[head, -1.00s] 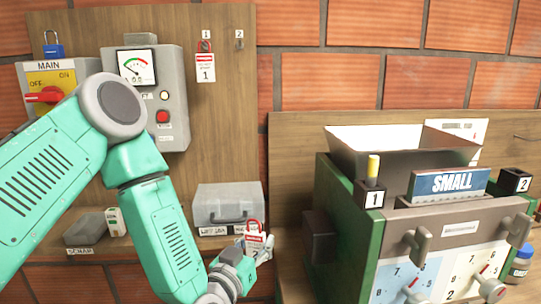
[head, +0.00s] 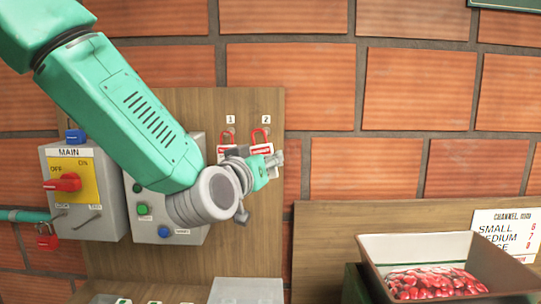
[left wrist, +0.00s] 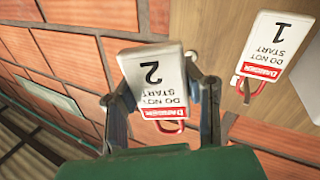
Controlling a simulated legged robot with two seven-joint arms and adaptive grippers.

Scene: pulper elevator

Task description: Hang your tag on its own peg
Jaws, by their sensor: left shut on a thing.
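My left gripper (head: 268,166) is shut on the tag marked 2 (left wrist: 155,80), a white and red "do not start" tag with a red padlock loop. In the head view this tag (head: 262,149) is at the peg marked 2 (head: 267,128) on the wooden board. Its red loop is right by that peg; I cannot tell if it is around it. The tag marked 1 (left wrist: 272,48) hangs beside it, under the peg marked 1 (head: 230,130), and my gripper partly covers it in the head view. My right gripper is not in view.
The MAIN switch box (head: 85,190) with a red handle and a grey control box (head: 165,215) stand left of the pegs, the latter partly behind my arm. A hopper of red beans (head: 430,282) is at lower right. The brick wall right of the board is clear.

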